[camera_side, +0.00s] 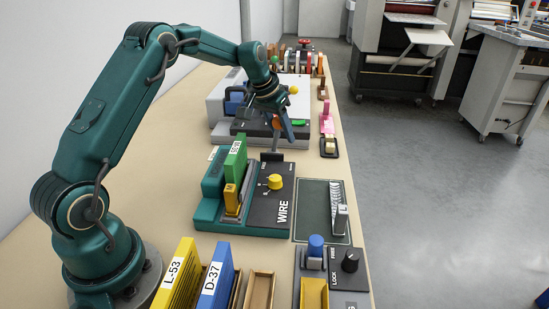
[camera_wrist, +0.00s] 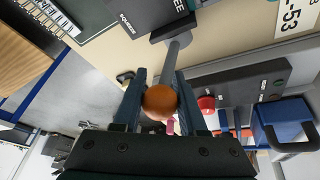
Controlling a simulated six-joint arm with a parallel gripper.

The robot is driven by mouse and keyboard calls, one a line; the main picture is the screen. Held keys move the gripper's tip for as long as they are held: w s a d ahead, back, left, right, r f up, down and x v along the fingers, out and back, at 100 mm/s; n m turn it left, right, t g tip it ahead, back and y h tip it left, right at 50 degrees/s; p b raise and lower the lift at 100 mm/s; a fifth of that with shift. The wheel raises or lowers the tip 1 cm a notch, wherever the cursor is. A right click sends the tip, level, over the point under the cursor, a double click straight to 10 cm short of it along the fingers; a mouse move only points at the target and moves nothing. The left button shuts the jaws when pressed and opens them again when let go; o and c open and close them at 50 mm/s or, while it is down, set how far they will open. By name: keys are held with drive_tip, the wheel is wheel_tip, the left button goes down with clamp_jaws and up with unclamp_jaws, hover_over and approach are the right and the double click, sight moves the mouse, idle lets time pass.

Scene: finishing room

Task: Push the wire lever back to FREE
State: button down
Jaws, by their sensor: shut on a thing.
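The wire lever has a grey shaft (camera_side: 276,143) and an orange ball knob (camera_side: 276,123). It rises from a dark plate at the far end of the teal WIRE machine (camera_side: 209,213). My gripper (camera_side: 284,127) is shut on the orange knob. In the wrist view the knob (camera_wrist: 160,102) sits between the two blue fingers of my gripper (camera_wrist: 160,76), and the shaft (camera_wrist: 178,52) runs up to a dark slot. The lever's exact angle is hard to tell.
A yellow knob (camera_side: 275,182) and a green block (camera_side: 235,158) stand on the WIRE machine. A grey-white machine (camera_side: 218,108) stands just behind the lever. A tape dispenser (camera_side: 329,148) and pink stapler (camera_side: 326,118) lie to the right. A dark green mat (camera_side: 312,208) lies nearer.

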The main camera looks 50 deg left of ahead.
drive_tip(key=shift+s+a, duration=0.1)
drive_tip(key=shift+a, duration=0.05)
idle(0.8)
drive_tip(key=shift+s+a+r, duration=0.2)
drive_tip(key=shift+s+a, duration=0.4)
drive_tip(key=shift+s+a+f, duration=0.1)
drive_tip(key=shift+s+a, duration=0.5)
idle(0.8)
drive_tip(key=shift+c, duration=2.3)
unclamp_jaws()
drive_tip(key=shift+v, duration=2.55)
